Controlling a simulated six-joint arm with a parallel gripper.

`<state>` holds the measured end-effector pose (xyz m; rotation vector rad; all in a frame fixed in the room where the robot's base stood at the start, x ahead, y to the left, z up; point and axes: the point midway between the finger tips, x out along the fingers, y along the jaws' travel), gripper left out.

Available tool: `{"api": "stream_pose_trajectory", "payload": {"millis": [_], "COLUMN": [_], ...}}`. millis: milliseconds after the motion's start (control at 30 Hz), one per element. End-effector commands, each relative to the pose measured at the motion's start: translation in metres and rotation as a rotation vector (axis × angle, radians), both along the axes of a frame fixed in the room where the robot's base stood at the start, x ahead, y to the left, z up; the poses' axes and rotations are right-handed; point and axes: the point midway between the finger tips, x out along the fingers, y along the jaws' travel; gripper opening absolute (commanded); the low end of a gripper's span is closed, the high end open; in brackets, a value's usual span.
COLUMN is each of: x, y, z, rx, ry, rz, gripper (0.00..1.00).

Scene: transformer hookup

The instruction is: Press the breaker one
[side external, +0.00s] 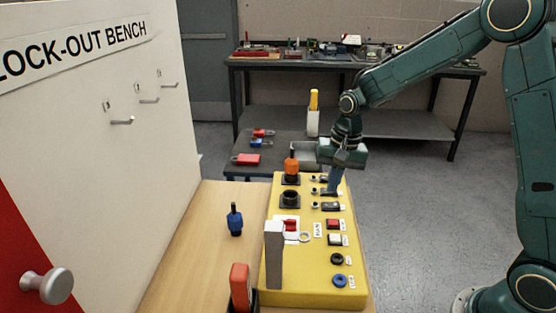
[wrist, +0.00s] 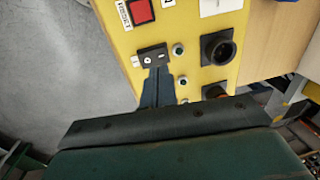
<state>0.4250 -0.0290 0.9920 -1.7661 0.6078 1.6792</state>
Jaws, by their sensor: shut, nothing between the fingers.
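On the yellow panel (side external: 298,270), a black rocker switch (side external: 331,206) sits beside a small round lamp. It also shows in the wrist view (wrist: 152,57), with white marks on its face. A second dark switch at the far end of that row is mostly hidden by my fingers. I cannot read which of them is breaker one. My gripper (side external: 333,191) points down, shut and empty, with its blue-grey tips at or just above the far switch. In the wrist view the shut fingers (wrist: 157,74) end beside the marked switch. I cannot tell whether they touch anything.
An orange plug (side external: 291,165) and a black socket (side external: 290,198) stand left of the switches. A blue plug (side external: 235,220) stands on the wood.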

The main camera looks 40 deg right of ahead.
Motion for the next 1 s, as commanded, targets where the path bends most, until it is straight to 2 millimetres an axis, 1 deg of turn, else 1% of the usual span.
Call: {"api": "stream_pose_trajectory", "payload": {"millis": [33,300,500,600,733,1000], "x": [0.002,0.005,0.008,0.009,0.009,0.009], "y": [0.001,0.005,0.008,0.008,0.009,0.009], "z": [0.01,0.056,0.084,0.093,0.1,0.102], "rx": [-0.001,-0.001,0.0,0.0,0.0,0.0], "ry": [-0.005,-0.005,-0.003,-0.001,0.0,0.0], "rz": [0.001,0.001,0.001,0.0,0.0,0.0], "gripper": [0.0,0.0,0.0,0.0,0.0,0.0]}}
